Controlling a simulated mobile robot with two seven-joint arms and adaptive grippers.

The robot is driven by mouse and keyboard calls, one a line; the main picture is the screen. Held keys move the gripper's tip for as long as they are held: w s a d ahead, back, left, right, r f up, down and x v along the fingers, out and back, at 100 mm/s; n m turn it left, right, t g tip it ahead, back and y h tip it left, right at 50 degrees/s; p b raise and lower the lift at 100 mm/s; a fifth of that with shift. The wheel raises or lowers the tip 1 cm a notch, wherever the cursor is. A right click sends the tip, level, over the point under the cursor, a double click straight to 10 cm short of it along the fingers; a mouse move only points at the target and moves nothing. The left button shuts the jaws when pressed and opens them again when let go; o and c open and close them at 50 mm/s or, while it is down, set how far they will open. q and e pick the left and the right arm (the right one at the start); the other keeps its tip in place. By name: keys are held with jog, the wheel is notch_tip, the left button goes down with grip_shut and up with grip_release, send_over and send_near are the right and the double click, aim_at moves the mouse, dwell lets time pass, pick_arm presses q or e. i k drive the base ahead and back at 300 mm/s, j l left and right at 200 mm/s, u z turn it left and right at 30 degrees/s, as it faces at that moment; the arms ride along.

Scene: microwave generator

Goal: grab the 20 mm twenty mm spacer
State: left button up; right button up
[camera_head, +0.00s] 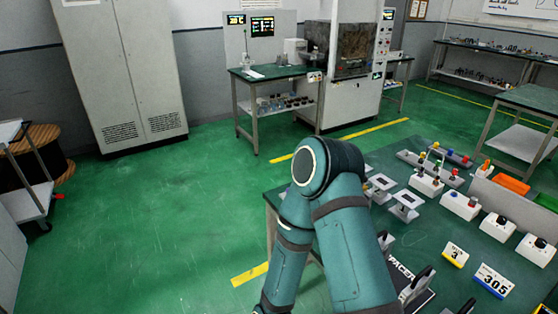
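A dark board with white lettering, of which "PACER" can be read (402,271), lies on the green work table right of my arm. My teal arm covers part of it, and no spacer can be clearly made out. The arm rises from the bottom edge, bends at a raised elbow and runs down to the right, out of the picture. Dark, finger-like parts show beside the board and at the bottom edge. I cannot tell whether they belong to my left gripper. My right gripper cannot be made out.
The table holds grey fixtures (404,205), white boxes with coloured knobs (460,205), an orange bin (511,184), and cards reading "3" (455,255) and "305" (493,281). A grey cabinet (120,70) and a machine (350,70) stand behind. The green floor at left is open.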

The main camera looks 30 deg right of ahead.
aim_at(421, 281)
jog(key=i+j+z, duration=0.1)
jog(key=i+z, duration=0.2)
jog(key=i, duration=0.2)
jog(key=i+j+z, duration=0.3)
jog(key=i, duration=0.25)
jog(key=l+z, duration=0.1)
jog(key=z, duration=1.5)
